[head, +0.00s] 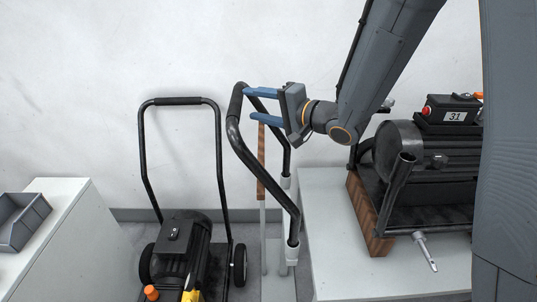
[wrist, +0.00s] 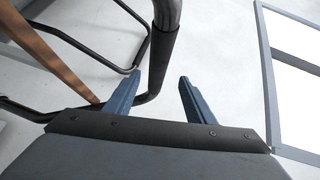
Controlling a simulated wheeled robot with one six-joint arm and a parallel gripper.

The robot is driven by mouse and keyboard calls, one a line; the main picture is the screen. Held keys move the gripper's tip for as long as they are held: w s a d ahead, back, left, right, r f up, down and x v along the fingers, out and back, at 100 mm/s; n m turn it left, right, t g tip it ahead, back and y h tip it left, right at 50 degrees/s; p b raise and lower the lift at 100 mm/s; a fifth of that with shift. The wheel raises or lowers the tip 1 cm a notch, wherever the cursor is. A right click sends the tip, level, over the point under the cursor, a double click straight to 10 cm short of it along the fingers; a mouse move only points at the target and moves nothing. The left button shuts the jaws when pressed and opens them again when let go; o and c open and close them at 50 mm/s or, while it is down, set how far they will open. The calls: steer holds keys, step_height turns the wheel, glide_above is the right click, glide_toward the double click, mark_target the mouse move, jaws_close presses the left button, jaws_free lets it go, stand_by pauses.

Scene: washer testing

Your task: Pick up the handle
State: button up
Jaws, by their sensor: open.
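The handle (head: 245,152) is a black bent tube with a thicker grip at its top. It stands upright, its lower ends in pale sockets on a grey stand (head: 273,255). My gripper (head: 250,104) is open at the top of the handle, its two blue fingers reaching in from the right, one above the other. In the wrist view the handle's dark grip (wrist: 161,62) runs between the open fingers of my gripper (wrist: 159,77), with a gap on the right finger's side. Whether the left finger touches it I cannot tell.
A pressure washer (head: 180,245) with a similar black handle stands on the floor at left. A grey table (head: 345,275) at right bears a machine (head: 435,170) marked 31. A white cabinet (head: 75,235) with a grey bin (head: 22,222) is at far left. The wall is behind.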

mark_target(236, 103)
steer(key=x, duration=0.2)
steer(key=p+x, duration=0.1)
steer(key=x, duration=0.4)
steer(key=shift+s+a+f+p, duration=0.1)
steer(key=shift+a+f+p, duration=0.25)
jaws_close()
stand_by(1.1)
steer(key=shift+r, duration=0.1)
